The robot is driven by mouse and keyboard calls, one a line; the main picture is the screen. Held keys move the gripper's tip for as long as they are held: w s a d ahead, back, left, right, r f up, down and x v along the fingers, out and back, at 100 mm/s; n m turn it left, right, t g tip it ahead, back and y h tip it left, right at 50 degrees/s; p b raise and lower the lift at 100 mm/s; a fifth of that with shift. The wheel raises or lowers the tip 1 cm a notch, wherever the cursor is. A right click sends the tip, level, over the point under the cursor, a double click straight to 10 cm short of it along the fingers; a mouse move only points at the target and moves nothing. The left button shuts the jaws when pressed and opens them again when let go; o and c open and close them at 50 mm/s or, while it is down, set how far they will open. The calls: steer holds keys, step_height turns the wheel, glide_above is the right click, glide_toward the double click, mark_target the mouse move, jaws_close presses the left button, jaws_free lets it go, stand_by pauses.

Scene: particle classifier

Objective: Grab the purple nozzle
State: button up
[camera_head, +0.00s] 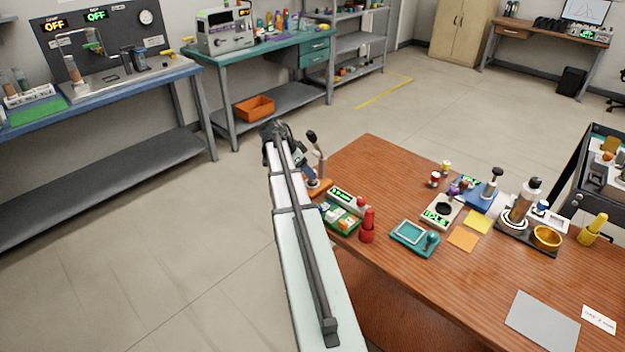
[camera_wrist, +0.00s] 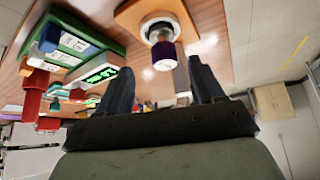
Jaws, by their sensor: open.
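The purple nozzle (camera_wrist: 166,56) shows in the wrist view, on a whitish round part above an orange base (camera_wrist: 138,17). My gripper (camera_wrist: 160,68) is open, its two dark fingers apart, with the nozzle in view between and beyond their tips. I cannot tell how much depth lies between them. In the head view my gripper (camera_head: 299,156) is at the table's far left corner, by the orange base (camera_head: 319,187) and a dark-topped upright tool (camera_head: 314,148). My arm hides part of that area, and the nozzle cannot be made out there.
On the wooden table (camera_head: 390,165) near my gripper stand a green tray of labelled blocks (camera_head: 338,218), a display box (camera_head: 349,200) and a red bottle (camera_head: 367,226). A teal tray (camera_head: 412,237) and an IDLE scale (camera_head: 441,211) stand farther right. Open floor lies left of the table.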

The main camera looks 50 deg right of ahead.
steer(key=shift+w+x, duration=0.15)
steer(key=shift+x, duration=1.3)
steer(key=shift+w+x, duration=0.15)
steer(key=shift+x, duration=1.3)
jaws_close()
